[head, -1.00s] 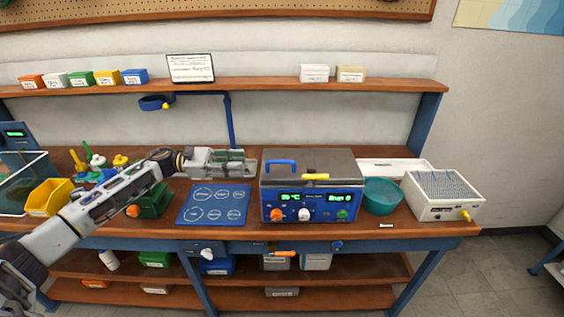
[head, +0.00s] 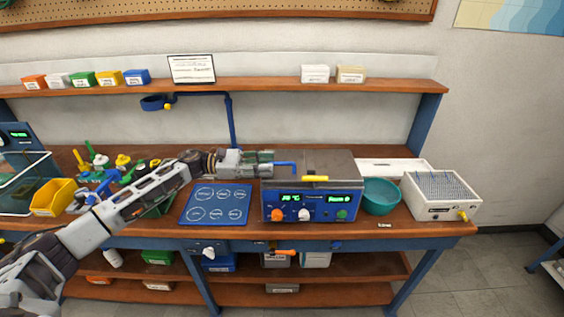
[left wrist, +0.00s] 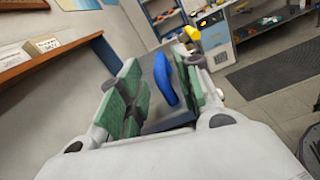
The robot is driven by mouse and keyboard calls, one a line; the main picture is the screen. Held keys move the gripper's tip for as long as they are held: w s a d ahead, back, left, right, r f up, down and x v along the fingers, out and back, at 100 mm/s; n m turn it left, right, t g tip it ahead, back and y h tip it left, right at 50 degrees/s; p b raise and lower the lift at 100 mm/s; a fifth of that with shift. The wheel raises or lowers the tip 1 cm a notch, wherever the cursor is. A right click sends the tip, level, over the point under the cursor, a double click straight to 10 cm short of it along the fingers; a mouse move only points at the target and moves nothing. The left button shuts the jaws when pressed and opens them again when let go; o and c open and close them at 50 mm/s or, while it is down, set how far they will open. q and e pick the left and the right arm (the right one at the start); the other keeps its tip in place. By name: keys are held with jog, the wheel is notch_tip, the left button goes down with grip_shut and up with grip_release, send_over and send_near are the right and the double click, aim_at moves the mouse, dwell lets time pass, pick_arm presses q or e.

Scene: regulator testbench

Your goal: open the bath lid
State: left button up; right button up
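The bath (head: 308,205) is a blue-fronted box with lit displays and knobs, standing on the bench. Its grey metal lid (head: 325,163) lies flat and closed on top. A blue handle (head: 287,164) stands at the lid's left side, and a yellow bar (head: 315,178) sits at the front edge. My left gripper (head: 264,163) reaches in level from the left, at the handle. In the left wrist view the blue handle (left wrist: 163,78) shows between the spread green finger pads (left wrist: 160,98), with gaps on both sides. My right gripper is not in view.
A teal bowl (head: 381,196) stands close on the bath's right, beside a white pin rack (head: 440,195). A blue mat (head: 215,204) lies left of the bath. A shelf (head: 260,87) runs above. A yellow bin (head: 53,197) stands at far left.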

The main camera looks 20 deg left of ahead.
aim_at(280, 164)
pick_arm(q)
jog(key=p+x, duration=0.1)
jog(key=x, duration=0.2)
jog(key=shift+d+r, duration=0.1)
jog(key=shift+d, duration=0.1)
jog(key=shift+w+d, duration=0.15)
jog(key=shift+d, duration=0.2)
jog(key=shift+w+d, duration=0.1)
jog(key=shift+d, duration=0.45)
jog(key=shift+w, duration=0.1)
grip_shut()
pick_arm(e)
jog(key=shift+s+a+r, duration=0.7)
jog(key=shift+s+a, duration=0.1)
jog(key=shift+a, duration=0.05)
